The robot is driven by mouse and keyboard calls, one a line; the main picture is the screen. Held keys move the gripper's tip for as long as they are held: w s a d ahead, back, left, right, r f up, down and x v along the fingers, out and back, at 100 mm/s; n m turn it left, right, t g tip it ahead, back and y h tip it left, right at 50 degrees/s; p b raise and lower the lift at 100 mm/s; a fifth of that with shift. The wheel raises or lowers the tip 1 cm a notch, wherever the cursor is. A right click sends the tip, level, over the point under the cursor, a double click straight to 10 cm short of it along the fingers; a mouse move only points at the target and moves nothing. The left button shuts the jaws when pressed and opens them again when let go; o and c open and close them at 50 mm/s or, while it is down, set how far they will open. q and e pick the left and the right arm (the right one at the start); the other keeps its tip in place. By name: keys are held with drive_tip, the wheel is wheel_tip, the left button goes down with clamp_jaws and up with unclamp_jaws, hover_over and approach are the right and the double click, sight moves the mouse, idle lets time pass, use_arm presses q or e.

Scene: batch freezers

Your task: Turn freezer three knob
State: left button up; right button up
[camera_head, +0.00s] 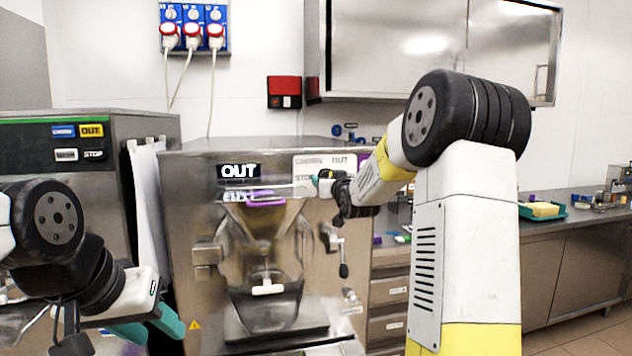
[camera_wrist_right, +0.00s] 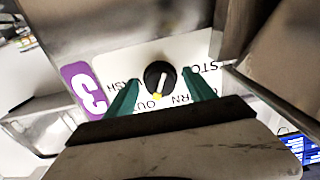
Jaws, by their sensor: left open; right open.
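The freezer three knob (camera_wrist_right: 160,76) is black and round with a pale pointer. Its yellow tip points down in the right wrist view, near the OUT label. A purple "3" sticker (camera_wrist_right: 83,90) is left of it. My right gripper (camera_wrist_right: 161,80) is open, one teal finger on each side of the knob. I cannot tell whether they touch it. In the head view my right gripper (camera_head: 318,184) is at the upper right of the steel freezer (camera_head: 190,220), hiding the knob. The freezer's display (camera_head: 238,171) reads OUT. My left gripper (camera_head: 154,331) is open and empty at lower left.
Another freezer (camera_head: 150,127) with several labels stands at the left. A steel counter (camera_head: 570,228) with a green tray (camera_head: 548,214) runs along the right. A red switch box (camera_head: 284,92) and blue sockets (camera_head: 194,28) are on the wall behind.

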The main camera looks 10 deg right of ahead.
drive_tip(key=c, duration=1.4)
drive_tip(key=shift+o, duration=0.2)
drive_tip(key=shift+r, duration=0.1)
drive_tip(key=n, duration=2.3)
drive_tip(key=shift+r+n, duration=0.25)
drive_tip(key=shift+n, duration=0.15)
drive_tip(key=o, duration=1.4)
drive_tip(key=shift+f, duration=0.1)
drive_tip(key=shift+c, duration=0.2)
